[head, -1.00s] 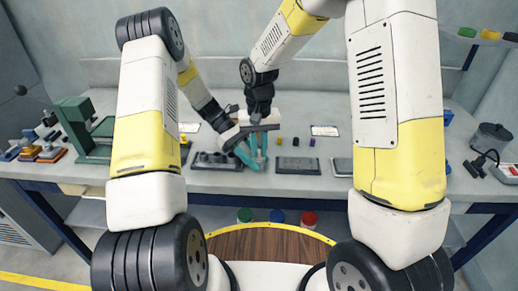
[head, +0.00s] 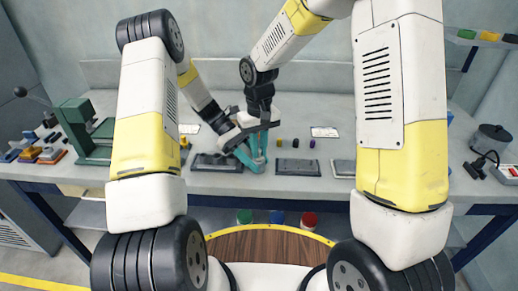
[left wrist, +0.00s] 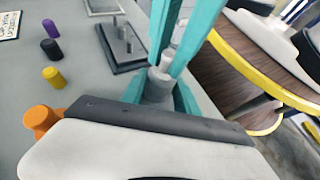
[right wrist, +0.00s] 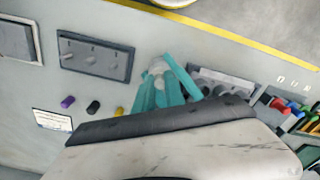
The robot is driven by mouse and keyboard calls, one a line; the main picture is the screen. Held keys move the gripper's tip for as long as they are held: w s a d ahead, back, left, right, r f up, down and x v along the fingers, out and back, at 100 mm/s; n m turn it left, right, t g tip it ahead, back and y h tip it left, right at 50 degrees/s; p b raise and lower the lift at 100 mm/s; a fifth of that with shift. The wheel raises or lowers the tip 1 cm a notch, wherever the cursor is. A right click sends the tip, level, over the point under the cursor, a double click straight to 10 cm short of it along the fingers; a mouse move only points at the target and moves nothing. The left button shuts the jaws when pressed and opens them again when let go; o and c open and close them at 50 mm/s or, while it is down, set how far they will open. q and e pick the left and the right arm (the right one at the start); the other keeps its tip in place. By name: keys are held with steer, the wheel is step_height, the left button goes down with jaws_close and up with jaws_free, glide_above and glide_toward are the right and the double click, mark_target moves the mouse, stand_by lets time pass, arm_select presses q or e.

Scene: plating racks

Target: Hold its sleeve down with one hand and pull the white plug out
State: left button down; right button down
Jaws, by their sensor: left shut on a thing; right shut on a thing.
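The grey sleeve (left wrist: 157,88) stands upright between the teal fingers of my left gripper (left wrist: 160,100), which is shut on it near the bench. A pale plug (left wrist: 167,60) shows just above the sleeve. My right gripper (left wrist: 178,45) comes down from above and its teal fingers are shut on this white plug. Whether the plug's lower end is still inside the sleeve is hidden by the fingers. In the head view my left gripper (head: 246,158) and my right gripper (head: 259,146) meet closely. The right wrist view shows a pale top (right wrist: 157,66) at the fingertips.
A dark rack (head: 218,164) lies left of the grippers, another rack (head: 297,168) with short pegs lies right. Behind stand black (head: 279,142), yellow (head: 296,142) and purple (head: 312,142) plugs. An orange plug (left wrist: 40,117) is near my left gripper. A green press (head: 80,125) stands far left.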

steer(key=shift+r, duration=0.15)
steer(key=shift+r, duration=2.05)
arm_select(q)
steer(key=c, duration=0.8)
jaws_free()
steer(key=shift+c, duration=0.2)
